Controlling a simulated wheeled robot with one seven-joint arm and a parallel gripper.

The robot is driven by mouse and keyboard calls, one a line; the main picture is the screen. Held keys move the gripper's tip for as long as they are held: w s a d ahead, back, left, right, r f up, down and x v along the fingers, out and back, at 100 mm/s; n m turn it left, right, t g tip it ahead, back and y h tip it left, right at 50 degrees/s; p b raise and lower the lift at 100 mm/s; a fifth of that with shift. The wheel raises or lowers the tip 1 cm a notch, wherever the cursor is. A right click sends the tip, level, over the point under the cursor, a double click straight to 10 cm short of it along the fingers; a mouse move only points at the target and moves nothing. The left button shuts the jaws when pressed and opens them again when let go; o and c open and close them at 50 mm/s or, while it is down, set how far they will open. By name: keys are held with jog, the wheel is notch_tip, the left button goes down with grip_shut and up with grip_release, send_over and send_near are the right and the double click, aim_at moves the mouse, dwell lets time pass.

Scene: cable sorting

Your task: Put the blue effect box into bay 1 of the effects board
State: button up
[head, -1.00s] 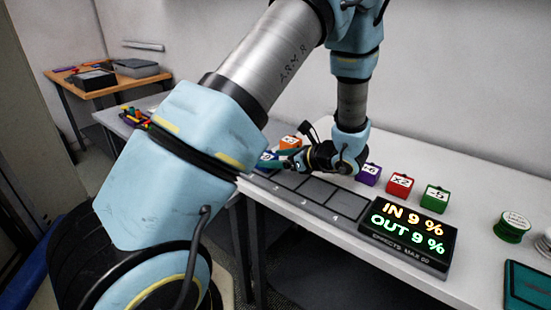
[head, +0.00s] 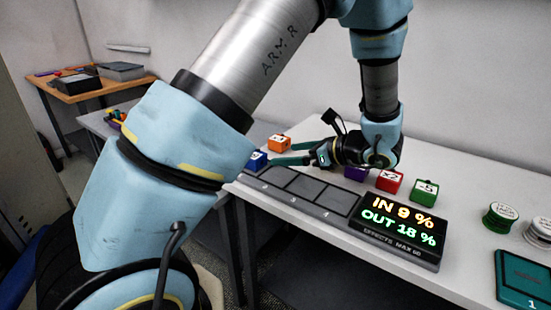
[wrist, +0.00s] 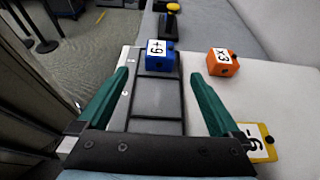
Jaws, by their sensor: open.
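The blue effect box (head: 257,160), marked +9 in the wrist view (wrist: 160,57), sits upright at the far left end of the effects board (head: 290,199), in the end bay before the bay labelled 2, so bay 1. The other bays look empty. My gripper (head: 281,153) is open and empty, to the right of the blue box. In the wrist view the green fingers (wrist: 158,75) are spread wide, with the box ahead between their tips and apart from them. The board's display (head: 401,222) reads IN 9 %, OUT 18 %.
An orange x3 box (head: 279,143) stands behind the blue one. Purple (head: 355,173), red (head: 389,180) and green (head: 425,190) boxes stand behind the board. A yellow -6 box (wrist: 262,143) is near my right finger in the wrist view. Round tins stand at right.

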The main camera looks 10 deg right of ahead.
jog(key=shift+v, duration=1.2)
jog(key=a+n+g, duration=0.1)
jog(key=a, duration=0.1)
jog(key=a+n+g, duration=0.2)
jog(key=a, duration=0.1)
jog(key=a+n+g, duration=0.1)
jog(key=a, duration=0.2)
jog(key=shift+s+a+f, duration=0.15)
jog(key=shift+f, duration=0.25)
jog(key=s+a+n+g+h, duration=0.4)
jog(key=a+n+h, duration=0.5)
jog(key=a+n, duration=0.6)
jog(key=s+n, duration=0.1)
jog(key=n, duration=0.6)
jog(key=shift+s+a+r, duration=0.25)
jog(key=shift+a+r, duration=0.05)
jog(key=shift+a, duration=0.05)
